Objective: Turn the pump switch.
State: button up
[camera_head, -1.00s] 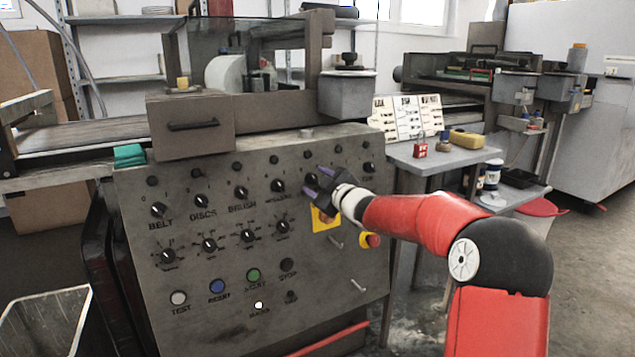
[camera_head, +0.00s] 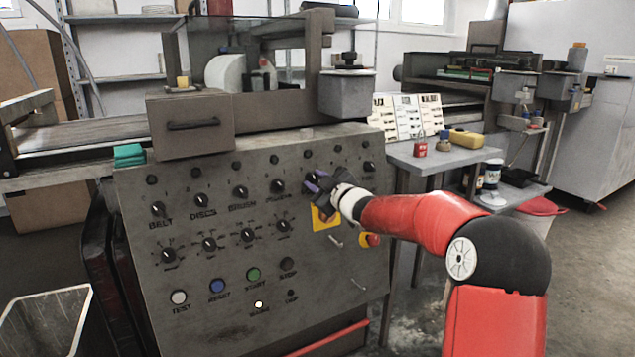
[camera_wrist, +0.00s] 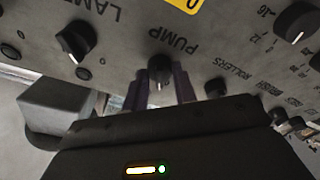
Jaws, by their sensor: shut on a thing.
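The pump switch (camera_wrist: 160,70) is a round black knob under the word PUMP on the grey control panel in the wrist view. My gripper (camera_wrist: 161,88) has its two purple fingers on either side of this knob and is shut on it. A short white mark shows on the knob, pointing to the bottom of the wrist view. In the head view my gripper (camera_head: 313,184) is against the upper right part of the panel (camera_head: 330,275), and it hides the pump knob there.
The LAMP knob (camera_wrist: 75,41) and the ROLLERS knob (camera_wrist: 216,87) are close on either side. A red and yellow stop button (camera_head: 370,240) sits below my wrist. A grey box (camera_head: 347,95) stands above the panel. A side table (camera_head: 440,155) is to the right.

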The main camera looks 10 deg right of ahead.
jog(key=m+h, duration=0.1)
jog(key=m, duration=0.6)
jog(key=shift+a+t+h, duration=0.1)
jog(key=shift+t+h, duration=0.3)
jog(key=m+h, duration=0.1)
jog(key=m, duration=0.4)
jog(key=shift+a+r+m, duration=0.1)
jog(key=shift+m, duration=0.2)
jog(key=shift+m+h, duration=0.3)
jog(key=o, duration=1)
jog(key=shift+c, duration=0.2)
jog(key=shift+s, duration=0.15)
jog(key=s+d, duration=0.1)
jog(key=s, duration=0.6)
jog(key=shift+s+d, duration=0.25)
jog(key=shift+d, duration=0.05)
